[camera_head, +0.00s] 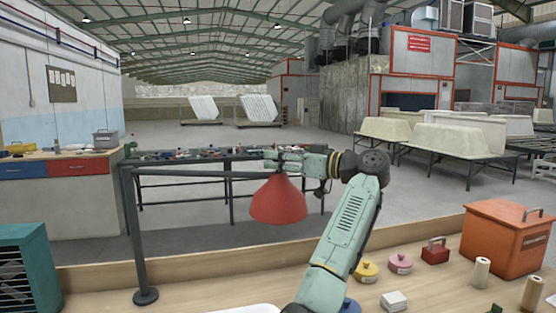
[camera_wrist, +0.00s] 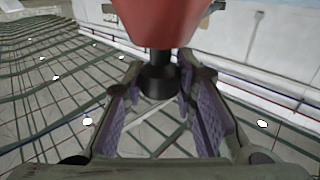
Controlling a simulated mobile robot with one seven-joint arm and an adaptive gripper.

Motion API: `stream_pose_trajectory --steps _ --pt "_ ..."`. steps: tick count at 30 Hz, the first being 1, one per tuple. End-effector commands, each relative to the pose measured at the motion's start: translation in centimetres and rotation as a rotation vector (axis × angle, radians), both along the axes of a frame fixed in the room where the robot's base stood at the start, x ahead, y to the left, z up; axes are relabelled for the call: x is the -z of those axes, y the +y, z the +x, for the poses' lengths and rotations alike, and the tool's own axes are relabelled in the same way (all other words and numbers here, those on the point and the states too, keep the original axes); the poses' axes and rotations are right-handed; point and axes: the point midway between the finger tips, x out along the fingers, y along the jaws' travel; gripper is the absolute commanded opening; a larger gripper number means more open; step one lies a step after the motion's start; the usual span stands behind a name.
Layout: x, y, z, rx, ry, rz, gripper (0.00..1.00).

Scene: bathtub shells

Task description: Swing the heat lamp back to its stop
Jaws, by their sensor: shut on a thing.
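The heat lamp has a red conical shade (camera_head: 278,200) that hangs mouth down in the head view. A dark horizontal arm (camera_head: 200,173) carries it from an upright post (camera_head: 135,235) at the left, which stands on a round base. My gripper (camera_head: 273,160) is at the top of the shade, shut on the lamp's black neck. In the wrist view, the red shade (camera_wrist: 168,20) fills the top, and the black neck (camera_wrist: 158,78) lies between my two fingers. I cannot make out the stop in either view.
A wooden bench runs along the front, with a red-orange box (camera_head: 505,238), yellow tin (camera_head: 366,271), pink tin (camera_head: 400,263) and small red box (camera_head: 435,252) at right. A teal crate (camera_head: 30,270) is at left. A cluttered dark-legged table (camera_head: 230,188) stands behind the lamp.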

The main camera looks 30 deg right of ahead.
Motion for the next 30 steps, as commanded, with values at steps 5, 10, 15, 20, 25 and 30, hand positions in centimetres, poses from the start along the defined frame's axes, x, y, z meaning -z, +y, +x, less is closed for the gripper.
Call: stream_pose_trajectory --steps 5,10,15,20,25,30 --pt "0.05 -0.11 0.02 -0.008 -0.001 0.002 0.0" --pt "-0.04 -0.15 0.06 -0.007 -0.003 0.003 0.0" --pt "-0.09 -0.15 0.06 -0.007 -0.003 0.001 0.0" --pt "-0.12 -0.14 0.04 -0.007 -0.003 0.001 0.3" --pt "-0.05 -0.12 0.02 -0.009 -0.001 0.002 0.42" --pt "-0.01 -0.08 0.0 -0.011 -0.001 0.002 0.47"
